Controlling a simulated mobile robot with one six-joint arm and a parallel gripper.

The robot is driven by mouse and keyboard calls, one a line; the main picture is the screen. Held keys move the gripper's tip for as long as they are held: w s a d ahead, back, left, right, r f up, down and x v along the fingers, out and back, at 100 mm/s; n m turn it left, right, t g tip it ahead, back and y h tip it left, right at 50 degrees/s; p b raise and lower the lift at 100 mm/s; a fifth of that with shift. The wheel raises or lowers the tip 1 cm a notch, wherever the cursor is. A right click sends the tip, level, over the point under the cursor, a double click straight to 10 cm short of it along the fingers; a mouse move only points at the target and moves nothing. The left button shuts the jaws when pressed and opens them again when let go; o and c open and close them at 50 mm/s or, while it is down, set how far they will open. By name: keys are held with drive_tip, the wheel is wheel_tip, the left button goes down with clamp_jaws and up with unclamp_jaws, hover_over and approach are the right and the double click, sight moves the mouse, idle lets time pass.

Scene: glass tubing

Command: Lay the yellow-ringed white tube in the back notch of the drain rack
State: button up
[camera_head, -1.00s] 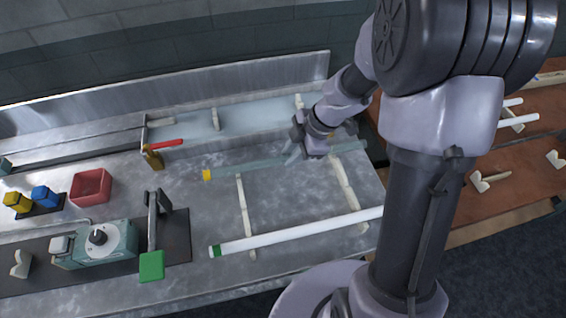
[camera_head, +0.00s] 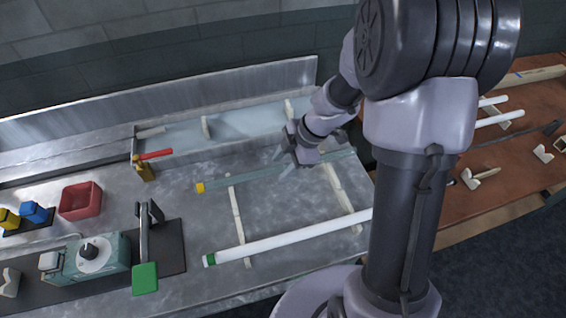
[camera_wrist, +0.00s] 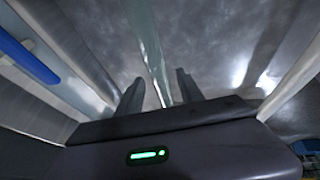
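The yellow-ringed tube (camera_head: 255,177) looks translucent grey-green rather than white. It lies across the back ends of the two pale notched bars of the drain rack (camera_head: 238,222), its yellow ring at the left end. Its exact seating in the notches is too small to tell. My gripper (camera_head: 283,162) is over the tube between the two bars. In the wrist view the fingers (camera_wrist: 158,92) stand apart on either side of the tube (camera_wrist: 152,50), with gaps showing. A white tube with a green ring (camera_head: 285,240) lies across the front of the rack.
A long water trough (camera_head: 230,128) runs behind the rack, with a red-handled valve (camera_head: 145,168) at its left. A red bin (camera_head: 80,201), a teal device (camera_head: 92,258) and a green-ended lever (camera_head: 145,277) stand left. A brown table (camera_head: 500,165) with more tubes is right.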

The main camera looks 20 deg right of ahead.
drive_tip(key=a+p+v, duration=0.1)
drive_tip(key=p+v, duration=0.5)
drive_tip(key=v, duration=0.7)
drive_tip(key=w+d+r+m+t+h, duration=0.1)
drive_tip(key=w+r+m+t+h, duration=0.1)
drive_tip(key=w+r+m+t, duration=0.45)
drive_tip(key=w+r+m+t+h, duration=0.1)
drive_tip(key=w+r+t, duration=0.15)
drive_tip(key=r, duration=0.65)
drive_tip(key=s+d+r+m+h, duration=0.3)
drive_tip(key=r+m+h, duration=0.1)
drive_tip(key=r+m, duration=0.15)
drive_tip(key=s+a+f+m+g, duration=0.15)
drive_tip(key=s+m, duration=0.25)
drive_tip(key=s, duration=0.4)
drive_tip(key=s+a+f+m+g, duration=0.1)
drive_tip(key=s+f+m+g, duration=0.1)
drive_tip(key=s+m, duration=0.35)
drive_tip(key=s+a+f+g+y, duration=0.1)
drive_tip(key=s+a+f+y, duration=0.2)
drive_tip(key=s+a, duration=0.6)
drive_tip(key=shift+s+a+g+y, duration=0.2)
drive_tip(key=shift+a+g+y, duration=0.15)
drive_tip(key=shift+y, duration=0.35)
drive_tip(key=shift+d, duration=0.1)
